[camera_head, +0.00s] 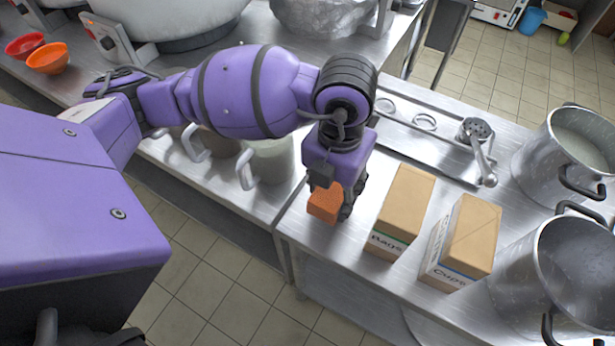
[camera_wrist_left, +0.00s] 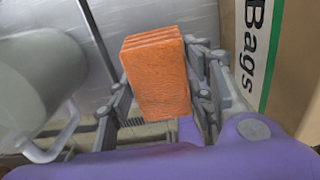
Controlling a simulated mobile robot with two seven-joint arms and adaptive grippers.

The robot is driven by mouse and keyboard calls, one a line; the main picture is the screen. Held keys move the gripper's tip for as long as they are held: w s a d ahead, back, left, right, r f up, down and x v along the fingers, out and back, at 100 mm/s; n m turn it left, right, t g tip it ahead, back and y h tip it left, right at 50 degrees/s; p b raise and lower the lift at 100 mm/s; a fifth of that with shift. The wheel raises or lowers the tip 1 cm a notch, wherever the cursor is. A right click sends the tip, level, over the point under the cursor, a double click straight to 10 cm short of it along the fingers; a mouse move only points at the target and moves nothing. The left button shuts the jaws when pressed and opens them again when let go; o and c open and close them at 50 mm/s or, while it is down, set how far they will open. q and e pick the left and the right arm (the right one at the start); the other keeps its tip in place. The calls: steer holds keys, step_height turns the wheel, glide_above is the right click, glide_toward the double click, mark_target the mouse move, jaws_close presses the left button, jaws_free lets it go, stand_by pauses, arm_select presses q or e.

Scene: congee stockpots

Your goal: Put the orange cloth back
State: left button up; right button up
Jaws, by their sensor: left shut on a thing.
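The orange cloth (camera_head: 324,204) is a folded block near the front edge of the steel counter. My left gripper (camera_head: 338,200) points down and is shut on it. In the left wrist view, the cloth (camera_wrist_left: 157,78) stands between the two fingers of the left gripper (camera_wrist_left: 160,95), its folded layers showing at the top. I cannot tell whether the cloth touches the counter. My right gripper does not show.
A Bags box (camera_head: 402,212) stands just right of the gripper, with a Cups box (camera_head: 463,240) beyond it. Steel pots (camera_head: 545,275) fill the right side. A steel tray with a ladle (camera_head: 485,160) lies behind. Handled pots (camera_head: 270,162) stand left.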

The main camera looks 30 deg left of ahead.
mark_target(332, 196)
arm_select(q)
steer(key=shift+w+a+f, duration=0.1)
steer(key=shift+w+f, duration=0.3)
steer(key=f, duration=0.3)
steer(key=shift+w+f, duration=0.2)
steer(key=shift+f, duration=0.05)
steer(key=shift+c, duration=0.4)
steer(key=o, duration=1.1)
step_height(332, 196, up, 12)
